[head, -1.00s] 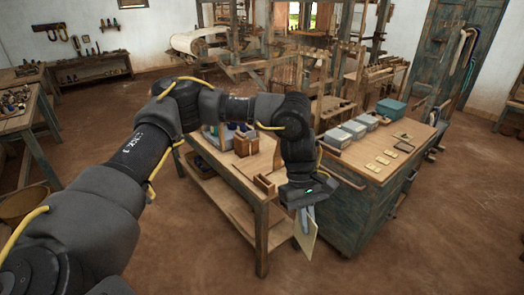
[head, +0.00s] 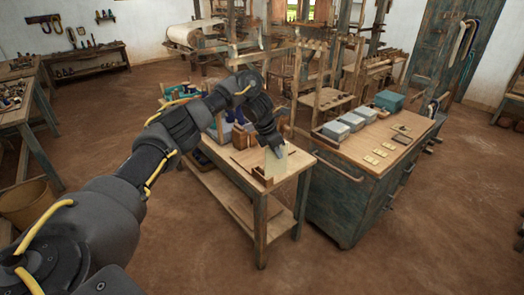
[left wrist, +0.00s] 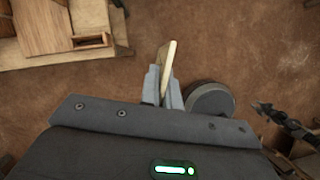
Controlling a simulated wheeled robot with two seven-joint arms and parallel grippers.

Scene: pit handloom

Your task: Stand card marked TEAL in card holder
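My left gripper (head: 278,152) is shut on a pale card (head: 277,168), which hangs upright below the fingers near the front end of the wooden table. No lettering on the card can be read. In the left wrist view the card (left wrist: 168,62) shows nearly edge-on between the fingers (left wrist: 165,88). My right gripper is not in view.
The wooden table (head: 232,183) also carries a brown box (head: 241,139) and bottles farther back. A blue-green cabinet (head: 335,205) stands to the right, with grey boxes (head: 336,131) and several small cards (head: 371,160) on top. Open floor lies in front.

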